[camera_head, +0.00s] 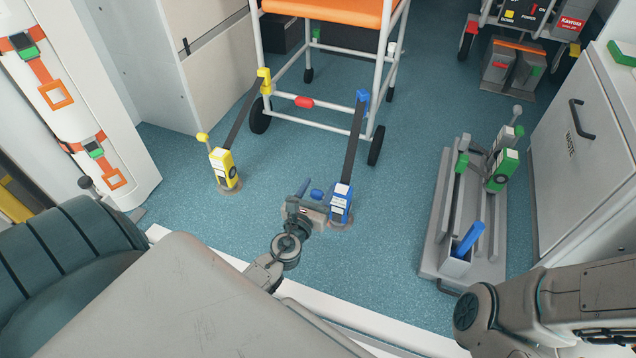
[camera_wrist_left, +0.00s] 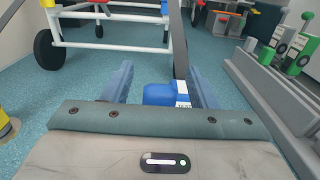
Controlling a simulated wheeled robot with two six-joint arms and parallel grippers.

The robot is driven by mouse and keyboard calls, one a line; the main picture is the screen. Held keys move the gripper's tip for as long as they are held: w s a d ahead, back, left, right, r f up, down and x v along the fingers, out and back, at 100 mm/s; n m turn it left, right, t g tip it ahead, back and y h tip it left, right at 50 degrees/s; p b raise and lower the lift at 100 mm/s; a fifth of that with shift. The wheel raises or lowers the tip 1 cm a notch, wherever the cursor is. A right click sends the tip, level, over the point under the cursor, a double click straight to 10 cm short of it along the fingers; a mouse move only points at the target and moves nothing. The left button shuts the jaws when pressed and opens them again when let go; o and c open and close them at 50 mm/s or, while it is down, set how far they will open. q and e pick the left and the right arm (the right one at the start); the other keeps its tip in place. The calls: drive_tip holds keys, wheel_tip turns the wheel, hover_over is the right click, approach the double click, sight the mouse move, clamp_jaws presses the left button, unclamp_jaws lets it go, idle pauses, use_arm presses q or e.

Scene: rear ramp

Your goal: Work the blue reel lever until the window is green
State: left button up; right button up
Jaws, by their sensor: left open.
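The blue reel (camera_head: 341,205) stands on the floor near the middle of the head view, with a dark strap (camera_head: 352,143) running up to a blue fitting (camera_head: 363,97) on the trolley frame. My left gripper (camera_head: 313,199) is close to its left side. In the left wrist view the gripper's two fingers (camera_wrist_left: 162,82) are apart, with the blue reel (camera_wrist_left: 160,94) showing between them, partly hidden by the gripper body. The window's colour cannot be made out. My right gripper is out of view.
A yellow reel (camera_head: 224,168) with its own strap stands to the left. The white-framed trolley (camera_head: 320,122) stands behind. A grey rack (camera_head: 432,232) with green reels (camera_head: 503,168) and a waste cabinet (camera_head: 570,150) are at the right. Floor between blue reel and rack is clear.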

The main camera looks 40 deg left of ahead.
use_arm(q)
drive_tip(key=v, duration=1)
drive_tip(key=shift+r, duration=0.15)
